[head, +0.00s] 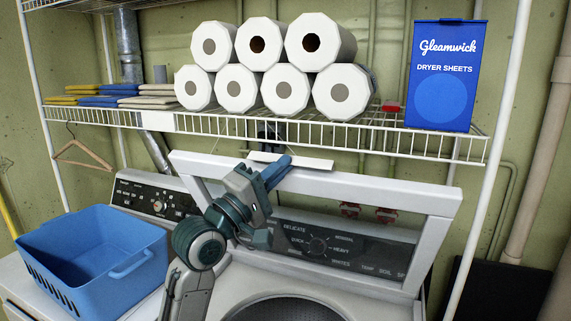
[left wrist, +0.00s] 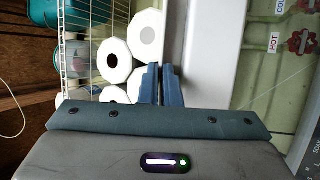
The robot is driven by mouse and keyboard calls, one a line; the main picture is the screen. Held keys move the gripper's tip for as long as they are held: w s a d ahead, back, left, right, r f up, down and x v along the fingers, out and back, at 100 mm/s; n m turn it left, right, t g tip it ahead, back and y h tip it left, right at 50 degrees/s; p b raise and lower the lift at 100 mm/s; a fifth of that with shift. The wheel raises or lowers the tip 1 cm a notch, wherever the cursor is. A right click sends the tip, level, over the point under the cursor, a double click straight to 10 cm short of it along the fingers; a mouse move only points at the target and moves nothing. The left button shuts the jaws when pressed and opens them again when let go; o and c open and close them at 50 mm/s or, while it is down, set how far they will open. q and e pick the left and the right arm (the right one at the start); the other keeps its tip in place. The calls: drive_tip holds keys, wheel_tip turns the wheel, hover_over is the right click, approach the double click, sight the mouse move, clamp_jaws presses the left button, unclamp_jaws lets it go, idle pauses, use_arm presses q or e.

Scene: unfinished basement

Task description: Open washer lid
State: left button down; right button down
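The washer lid (head: 380,190) is a white frame with a see-through window. It stands raised, tilted back in front of the control panel (head: 330,246). The round drum opening (head: 300,308) shows uncovered below it. My left gripper (head: 277,172) is at the lid's upper edge, left of its middle, with its blue fingers close together. In the left wrist view the fingers (left wrist: 161,85) lie side by side with nothing clearly between them, beside a broad white surface. I cannot tell whether they touch the lid. My right gripper is not in view.
A wire shelf (head: 330,137) hangs just above the lid, holding stacked paper rolls (head: 262,85), folded cloths (head: 115,95) and a blue dryer sheets box (head: 442,80). A blue basket (head: 92,258) stands at left before another control panel (head: 150,197). Red valves (head: 386,214) are behind the lid.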

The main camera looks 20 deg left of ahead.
use_arm(q)
drive_tip(key=c, duration=1.9)
unclamp_jaws()
drive_tip(key=shift+w, duration=0.1)
drive_tip(key=shift+b+v, duration=2)
drive_tip(key=shift+v, duration=3.4)
